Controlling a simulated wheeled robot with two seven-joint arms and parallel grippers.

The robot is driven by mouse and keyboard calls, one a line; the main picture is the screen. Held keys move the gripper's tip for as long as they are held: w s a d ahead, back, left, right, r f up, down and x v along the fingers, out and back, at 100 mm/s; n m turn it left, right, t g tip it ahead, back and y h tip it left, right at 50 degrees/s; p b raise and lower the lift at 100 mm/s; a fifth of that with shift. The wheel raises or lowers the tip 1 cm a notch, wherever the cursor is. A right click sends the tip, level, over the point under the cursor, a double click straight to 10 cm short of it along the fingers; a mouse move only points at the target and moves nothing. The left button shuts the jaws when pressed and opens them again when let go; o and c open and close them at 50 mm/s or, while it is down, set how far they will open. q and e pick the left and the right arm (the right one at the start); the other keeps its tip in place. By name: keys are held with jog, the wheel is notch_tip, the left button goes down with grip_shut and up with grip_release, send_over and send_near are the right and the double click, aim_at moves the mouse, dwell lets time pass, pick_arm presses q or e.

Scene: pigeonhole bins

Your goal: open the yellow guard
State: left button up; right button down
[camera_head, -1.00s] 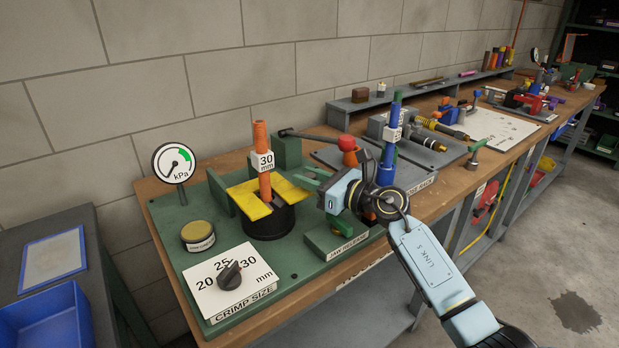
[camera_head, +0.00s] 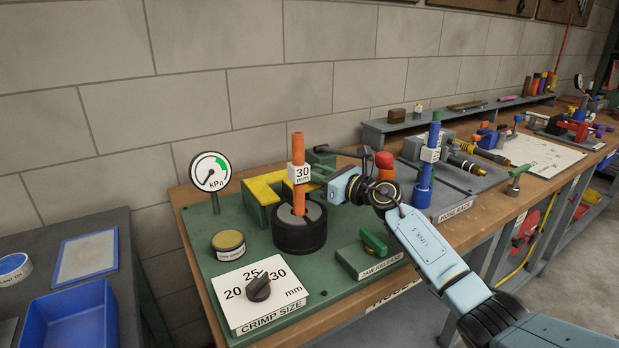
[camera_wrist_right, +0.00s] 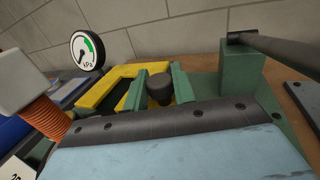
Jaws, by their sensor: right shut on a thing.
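The yellow guard (camera_head: 262,190) stands behind the orange hose (camera_head: 298,180), clear of the black round crimp head (camera_head: 300,232). My right gripper (camera_head: 322,171) is at the guard's right side. In the right wrist view the guard (camera_wrist_right: 98,92) shows as a yellow frame, and my green fingers (camera_wrist_right: 160,80) are shut on its dark knob (camera_wrist_right: 160,91). In the head view, the knob is hidden. My left gripper is not in view.
A pressure gauge (camera_head: 210,172) stands at the back left, with a crimp size dial (camera_head: 259,287) in front. A green jaw release lever (camera_head: 373,243) lies below my right wrist. A blue hose (camera_head: 427,175) stands upright at right. A dark lever arm is close behind my gripper.

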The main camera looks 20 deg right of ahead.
jog(key=c, duration=1.2)
grip_release()
jog(key=shift+o, duration=0.2)
jog(key=shift+s+d, duration=0.15)
jog(key=shift+s, duration=0.05)
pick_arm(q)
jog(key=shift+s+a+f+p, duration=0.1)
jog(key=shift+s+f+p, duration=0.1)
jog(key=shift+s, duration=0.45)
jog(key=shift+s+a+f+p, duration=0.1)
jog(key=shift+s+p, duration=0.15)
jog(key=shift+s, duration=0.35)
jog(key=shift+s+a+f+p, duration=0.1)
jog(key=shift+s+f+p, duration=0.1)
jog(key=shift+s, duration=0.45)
pick_arm(e)
jog(key=v, duration=1.3)
